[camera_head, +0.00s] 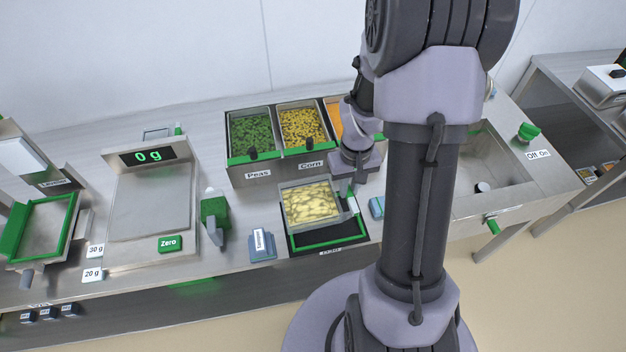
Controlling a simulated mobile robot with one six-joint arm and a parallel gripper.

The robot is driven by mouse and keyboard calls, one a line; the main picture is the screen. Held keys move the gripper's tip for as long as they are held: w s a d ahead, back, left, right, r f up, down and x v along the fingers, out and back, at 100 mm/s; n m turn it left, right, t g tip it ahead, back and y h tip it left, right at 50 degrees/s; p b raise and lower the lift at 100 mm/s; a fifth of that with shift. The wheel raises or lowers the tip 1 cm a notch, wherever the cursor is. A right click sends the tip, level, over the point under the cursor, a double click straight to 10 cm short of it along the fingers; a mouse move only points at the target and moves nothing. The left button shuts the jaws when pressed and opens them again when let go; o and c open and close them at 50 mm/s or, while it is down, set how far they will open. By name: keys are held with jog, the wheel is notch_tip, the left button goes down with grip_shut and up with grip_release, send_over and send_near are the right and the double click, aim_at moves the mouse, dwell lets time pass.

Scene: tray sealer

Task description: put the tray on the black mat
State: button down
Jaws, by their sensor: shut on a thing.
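The tray (314,224) is a clear, shallow rectangular tray with pale yellow food in it. My gripper (346,190) is shut on the tray's right side; the fingertips are small and partly hidden by my wrist. The black mat (312,252) lies on the counter near its front edge and has a green rectangular outline. The tray overlaps the far part of the mat in the picture, and the near part of the mat shows clear. I cannot tell whether the tray touches the surface or hangs above it.
Bins of peas (250,132) and corn (301,126) stand behind the tray. A green-handled tool (214,212) and a blue labelled block (262,245) stand left of the mat. A scale (150,205) reading 0 g is farther left. A sink (488,165) lies right of my arm.

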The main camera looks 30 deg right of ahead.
jog(key=f+b, duration=0.2)
jog(key=d+f+b, duration=0.1)
jog(key=f+b, duration=0.1)
jog(key=f, duration=0.1)
jog(key=s+f+b, duration=0.1)
jog(key=f+b, duration=0.1)
jog(key=f, duration=0.1)
jog(key=shift+d, duration=0.25)
jog(key=shift+s+r, duration=0.1)
dwell(0.4)
dwell(0.4)
jog(key=c, duration=1.3)
grip_release()
jog(key=c, duration=0.3)
